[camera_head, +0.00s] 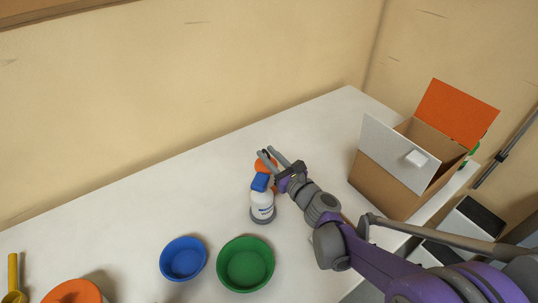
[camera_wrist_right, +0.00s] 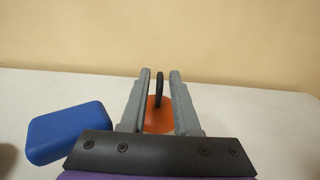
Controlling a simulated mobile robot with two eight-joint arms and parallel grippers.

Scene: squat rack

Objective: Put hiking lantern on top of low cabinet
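The hiking lantern (camera_head: 264,164) shows as an orange top on the white surface, largely hidden behind a bottle and my gripper. In the right wrist view the orange lantern top (camera_wrist_right: 158,118) has an upright dark handle (camera_wrist_right: 159,88). My right gripper (camera_head: 270,154) is at the lantern. Its fingers (camera_wrist_right: 159,82) are apart, with the handle between them and a gap visible on each side. My left gripper is not in view. I cannot tell which surface is the low cabinet.
A blue bowl (camera_head: 183,259) and a green bowl (camera_head: 245,264) sit nearer. An open cardboard box (camera_head: 385,183) stands right of the arm. An orange object (camera_head: 75,291) is at lower left. The back left surface is clear.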

